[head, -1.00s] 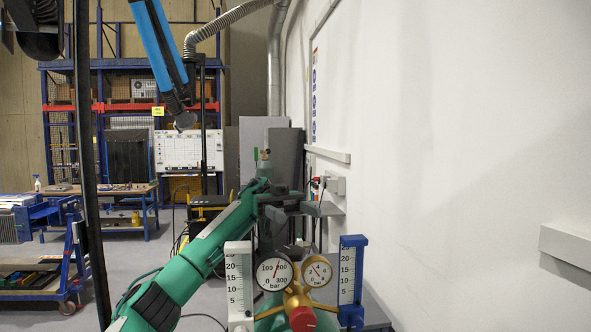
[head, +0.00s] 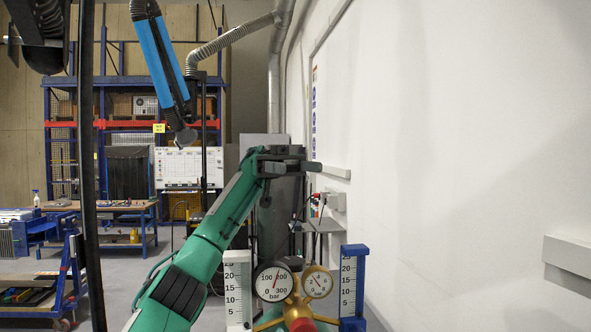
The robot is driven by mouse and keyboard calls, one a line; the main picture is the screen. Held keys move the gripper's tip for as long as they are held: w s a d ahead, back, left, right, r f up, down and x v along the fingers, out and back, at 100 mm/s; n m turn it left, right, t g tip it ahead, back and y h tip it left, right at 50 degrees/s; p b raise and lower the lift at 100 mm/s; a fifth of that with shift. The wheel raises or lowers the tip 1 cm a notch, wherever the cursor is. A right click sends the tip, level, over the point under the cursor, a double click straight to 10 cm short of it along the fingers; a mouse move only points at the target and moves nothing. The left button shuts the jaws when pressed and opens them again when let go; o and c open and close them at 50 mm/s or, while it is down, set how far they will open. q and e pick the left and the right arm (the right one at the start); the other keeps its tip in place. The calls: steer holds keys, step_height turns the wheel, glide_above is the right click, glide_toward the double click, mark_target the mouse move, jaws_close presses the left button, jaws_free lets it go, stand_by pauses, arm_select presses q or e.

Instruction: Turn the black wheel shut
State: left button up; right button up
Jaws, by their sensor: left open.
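My left gripper (head: 309,159) is at the end of the green arm. Its dark jaws are open and empty, pointing right, in the air above a brass regulator (head: 297,300). The regulator carries a large gauge (head: 273,282), a smaller gauge (head: 317,282) and a red knob (head: 302,325), cut by the lower edge. I cannot pick out a black wheel clearly; a small dark part (head: 296,226) shows below the gripper, too small to identify. My right gripper is not in view.
A white scale (head: 237,290) and a blue-framed scale (head: 352,285) stand either side of the gauges. A white wall (head: 450,150) closes off the right. A black post (head: 88,170) stands at left. A workbench and blue shelving are behind.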

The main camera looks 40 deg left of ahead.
arm_select(q)
steer(key=shift+o, duration=0.2)
steer(key=shift+o, duration=1.1)
steer(key=shift+f, duration=0.1)
steer(key=m+t+y+b, duration=0.1)
steer(key=m+t+b, duration=1.6)
steer(key=m, duration=0.9)
glide_toward(298, 261)
steer(key=shift+g, duration=0.7)
steer(key=p+x, duration=0.2)
steer(key=x, duration=0.6)
steer(key=shift+w+d+p, duration=0.2)
steer(key=shift+w+p, duration=0.15)
steer(key=shift+w, duration=0.05)
steer(key=shift+w+d, duration=0.35)
steer(key=shift+d, duration=0.2)
